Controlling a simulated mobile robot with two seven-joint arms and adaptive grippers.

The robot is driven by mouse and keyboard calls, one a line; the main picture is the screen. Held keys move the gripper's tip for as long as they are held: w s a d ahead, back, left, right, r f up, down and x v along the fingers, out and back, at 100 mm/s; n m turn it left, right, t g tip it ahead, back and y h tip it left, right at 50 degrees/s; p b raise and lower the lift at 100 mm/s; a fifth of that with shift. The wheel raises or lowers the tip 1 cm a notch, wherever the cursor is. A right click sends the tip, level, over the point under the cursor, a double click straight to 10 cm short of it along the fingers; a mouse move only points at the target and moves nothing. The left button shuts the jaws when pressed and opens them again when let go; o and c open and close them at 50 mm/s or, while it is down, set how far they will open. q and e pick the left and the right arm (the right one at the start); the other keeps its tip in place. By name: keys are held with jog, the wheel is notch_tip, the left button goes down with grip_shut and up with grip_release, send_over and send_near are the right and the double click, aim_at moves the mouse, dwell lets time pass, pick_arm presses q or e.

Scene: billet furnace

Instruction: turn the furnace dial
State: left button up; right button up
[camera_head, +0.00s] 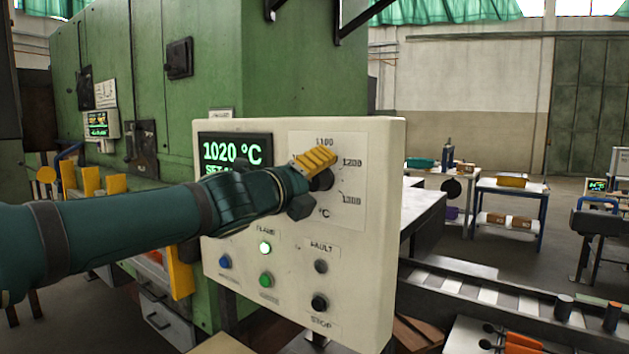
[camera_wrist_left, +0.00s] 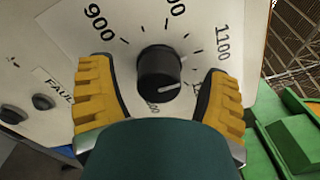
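The furnace dial (camera_wrist_left: 158,68) is a round black knob on a white scale plate with temperature marks. It shows a white pointer mark at its lower right in the left wrist view. In the head view the dial (camera_head: 322,181) is partly hidden by my gripper. My left gripper (camera_wrist_left: 161,72) is open, with one yellow finger on each side of the dial and visible gaps between. In the head view the left gripper (camera_head: 318,160) is at the panel's right part. The display (camera_head: 234,152) reads 1020 °C; its lower line is mostly covered. My right gripper is not seen.
The green furnace (camera_head: 300,65) stands behind. A roller conveyor (camera_head: 490,295) and work tables (camera_head: 512,186) are to the right.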

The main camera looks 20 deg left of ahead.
pick_arm(q)
jog(key=v, duration=1.2)
jog(key=shift+r, duration=0.1)
